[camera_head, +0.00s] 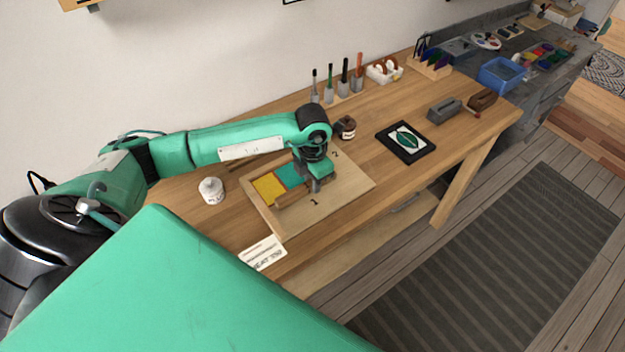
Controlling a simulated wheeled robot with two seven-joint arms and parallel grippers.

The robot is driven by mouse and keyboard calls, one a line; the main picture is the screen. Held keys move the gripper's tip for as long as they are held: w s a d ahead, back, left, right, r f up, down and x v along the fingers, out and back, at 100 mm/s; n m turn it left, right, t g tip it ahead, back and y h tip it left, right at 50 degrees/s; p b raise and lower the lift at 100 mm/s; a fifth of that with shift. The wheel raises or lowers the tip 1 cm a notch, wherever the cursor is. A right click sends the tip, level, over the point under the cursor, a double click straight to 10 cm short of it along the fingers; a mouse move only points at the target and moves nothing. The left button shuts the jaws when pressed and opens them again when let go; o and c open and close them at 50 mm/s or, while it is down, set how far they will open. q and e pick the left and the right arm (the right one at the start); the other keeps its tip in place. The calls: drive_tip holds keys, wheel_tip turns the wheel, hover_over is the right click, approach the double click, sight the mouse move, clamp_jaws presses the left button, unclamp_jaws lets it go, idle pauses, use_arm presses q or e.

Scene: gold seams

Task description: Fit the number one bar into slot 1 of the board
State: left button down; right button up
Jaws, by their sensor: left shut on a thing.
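The wooden board (345,197) lies on the workbench, with a yellow square, a teal square and the printed numbers 1 and 2. My left gripper (316,186) points down over the middle of the board, just behind the printed 1. It is shut on a thin brown bar (291,199), which I take as the number one bar. The bar lies along the front edge of the yellow square, at or just above the board's surface. I cannot tell whether it sits inside slot 1. The gripper hides the bar's right end and part of the teal square. My right gripper is not in view.
A white jar (212,190) stands left of the board and a dark jar (346,127) behind it. A printed card (262,254) lies at the front edge. A black-framed picture (384,130) lies to the right. Bare bench lies between board and picture.

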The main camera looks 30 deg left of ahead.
use_arm(q)
drive_tip(key=shift+f+b, duration=0.2)
drive_tip(key=shift+b, duration=0.25)
idle(0.3)
idle(0.3)
drive_tip(key=c, duration=1.2)
unclamp_jaws()
drive_tip(key=shift+s, duration=0.1)
drive_tip(key=shift+o, duration=0.2)
drive_tip(key=o, duration=0.4)
